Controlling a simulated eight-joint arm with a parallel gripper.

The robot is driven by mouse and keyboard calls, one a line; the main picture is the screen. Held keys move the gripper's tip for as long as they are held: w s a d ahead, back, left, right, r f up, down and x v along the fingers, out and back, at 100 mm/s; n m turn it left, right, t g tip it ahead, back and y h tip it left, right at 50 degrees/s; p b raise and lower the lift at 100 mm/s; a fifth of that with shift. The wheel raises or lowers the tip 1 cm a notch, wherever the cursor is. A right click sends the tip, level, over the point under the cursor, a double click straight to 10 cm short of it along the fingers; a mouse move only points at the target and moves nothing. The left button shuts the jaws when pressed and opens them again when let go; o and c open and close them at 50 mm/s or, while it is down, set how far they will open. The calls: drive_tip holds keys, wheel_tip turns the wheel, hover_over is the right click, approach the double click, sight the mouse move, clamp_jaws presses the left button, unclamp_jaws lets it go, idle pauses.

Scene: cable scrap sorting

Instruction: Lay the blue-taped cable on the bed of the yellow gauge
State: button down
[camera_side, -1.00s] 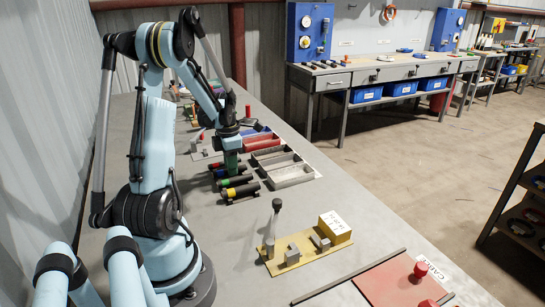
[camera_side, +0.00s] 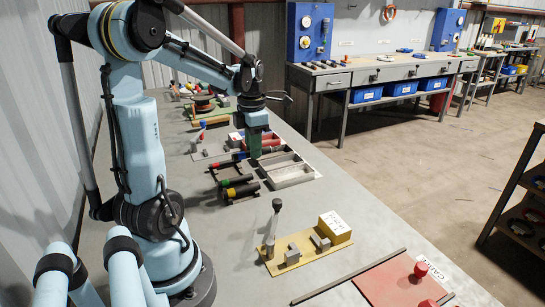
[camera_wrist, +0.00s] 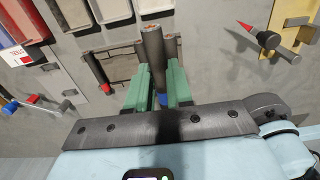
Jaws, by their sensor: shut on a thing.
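My gripper (camera_side: 255,153) has green fingers and is above the table by the trays. In the wrist view my gripper (camera_wrist: 157,92) is shut on a dark, thick cable. This cable (camera_wrist: 152,48) has a copper-coloured end and points up the picture, with a blue patch of tape low between the fingers. In the side view most of it is hidden by the fingers. The yellow gauge (camera_side: 277,262) lies nearer the side camera, with an upright lever, grey blocks and a labelled yellow block. A yellow plate with grey fittings (camera_wrist: 292,28), apparently the gauge, shows upper right in the wrist view.
A rack holds dark cables with coloured bands (camera_side: 239,191), between my gripper and the gauge. Open trays (camera_side: 290,176) stand right of the rack. A red plate (camera_side: 395,284) and dark bar (camera_side: 350,276) lie at the front. Table between rack and gauge is clear.

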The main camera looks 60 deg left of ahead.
wheel_tip(320, 180, up, 6)
drive_tip(key=w+d, duration=0.1)
drive_tip(key=d, duration=0.1)
drive_tip(key=d+m, duration=1.1)
drive_tip(key=m, duration=0.7)
drive_tip(key=d+m, duration=1.2)
drive_tip(key=m, duration=0.6)
drive_tip(key=f, duration=1.4)
drive_tip(key=shift+a, duration=0.2)
drive_tip(key=shift+f, duration=0.65)
drive_tip(key=c, duration=0.9)
unclamp_jaws()
drive_tip(key=shift+c, duration=0.2)
